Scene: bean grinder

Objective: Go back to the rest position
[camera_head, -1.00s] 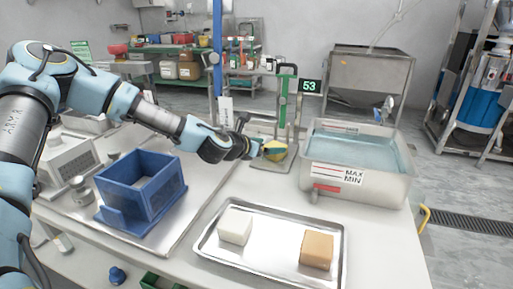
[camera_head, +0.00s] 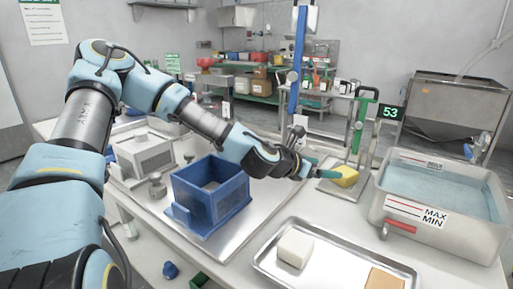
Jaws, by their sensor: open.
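My gripper (camera_head: 304,168) is at the end of my arm, which reaches from the left across the table. It is open. Its fingertips are small and dark in this view. A yellow block (camera_head: 344,176) with a teal part beside it sits just right of the gripper, at the base of the green upright stand (camera_head: 361,125). I cannot tell whether the fingers touch the teal part.
A blue open box (camera_head: 211,198) stands on a metal tray below my forearm. A tray (camera_head: 264,262) with a white block (camera_head: 295,248) and a tan block (camera_head: 384,279) is at the front. A water tank (camera_head: 440,200) marked MAX and MIN stands at right. A blue post (camera_head: 297,60) rises behind my gripper.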

